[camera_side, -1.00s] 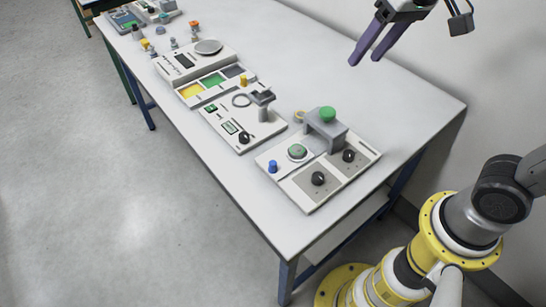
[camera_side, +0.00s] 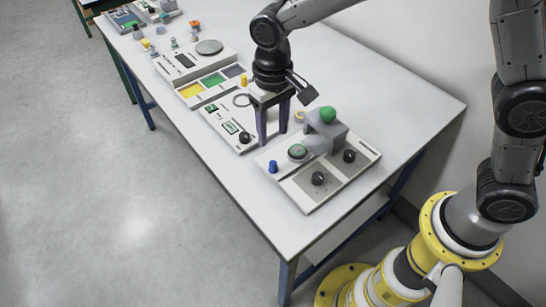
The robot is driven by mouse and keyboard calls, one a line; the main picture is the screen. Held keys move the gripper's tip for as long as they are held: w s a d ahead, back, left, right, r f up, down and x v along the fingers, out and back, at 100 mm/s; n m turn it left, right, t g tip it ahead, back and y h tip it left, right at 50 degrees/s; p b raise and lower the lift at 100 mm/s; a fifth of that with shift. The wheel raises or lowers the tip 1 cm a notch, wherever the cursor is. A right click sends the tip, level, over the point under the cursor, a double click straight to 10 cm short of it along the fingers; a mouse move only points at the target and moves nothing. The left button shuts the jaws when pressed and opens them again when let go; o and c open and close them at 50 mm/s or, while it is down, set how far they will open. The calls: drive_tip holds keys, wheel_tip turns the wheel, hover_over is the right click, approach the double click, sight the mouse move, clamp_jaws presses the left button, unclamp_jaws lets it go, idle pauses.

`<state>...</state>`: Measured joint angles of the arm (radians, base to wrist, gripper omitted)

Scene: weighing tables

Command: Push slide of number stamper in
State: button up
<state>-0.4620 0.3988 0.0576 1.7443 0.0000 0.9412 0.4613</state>
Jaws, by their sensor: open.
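What looks like the number stamper (camera_side: 326,134) is a grey block with a green knob (camera_side: 328,114) on top, on the nearest light panel. A grey slide (camera_side: 315,146) reaches out from the block toward the left. A round green-topped piece (camera_side: 298,151) sits at its outer end. My gripper (camera_side: 273,137) points down with its two purple fingers apart and nothing seen between them. It is behind and left of the slide, over the right side of the middle panel, and appears apart from the slide. Its exact height is unclear.
The stamper panel (camera_side: 310,199) also has a blue knob (camera_side: 273,166) and black dials (camera_side: 318,179). The middle panel (camera_side: 225,115) has a display and a dial; my gripper partly hides it. Coloured trays (camera_side: 214,80) and a scale (camera_side: 209,47) stand farther back. The table's right side is clear.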

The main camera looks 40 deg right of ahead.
sight(273, 162)
wheel_tip(273, 162, down, 10)
drive_tip(key=shift+f, duration=0.1)
idle(0.4)
clamp_jaws()
idle(1.2)
